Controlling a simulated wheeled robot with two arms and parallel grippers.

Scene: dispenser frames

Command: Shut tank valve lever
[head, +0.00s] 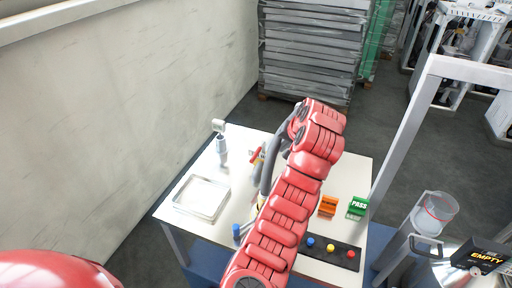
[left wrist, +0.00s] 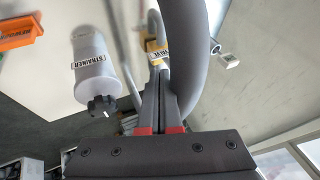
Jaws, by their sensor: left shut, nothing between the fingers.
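My left arm rises over the white table in the head view, and its hand is mostly hidden behind the red links. In the left wrist view my left gripper (left wrist: 160,75) is shut and empty. Its fingertips point towards a small yellow labelled part (left wrist: 157,50) and look close to it; contact is unclear. A thick grey curved pipe (left wrist: 196,50) runs right beside the fingers. In the head view a small red and yellow part (head: 256,156) shows left of the grey pipe (head: 268,170). I cannot tell whether it is the valve lever. My right gripper is not in view.
A white strainer bottle (left wrist: 90,62) with a black knob is near the fingers. The table holds a metal tray (head: 201,197), a black button panel (head: 328,251), an orange sign (head: 327,205) and a green PASS sign (head: 358,205). A metal frame (head: 405,125) stands right.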

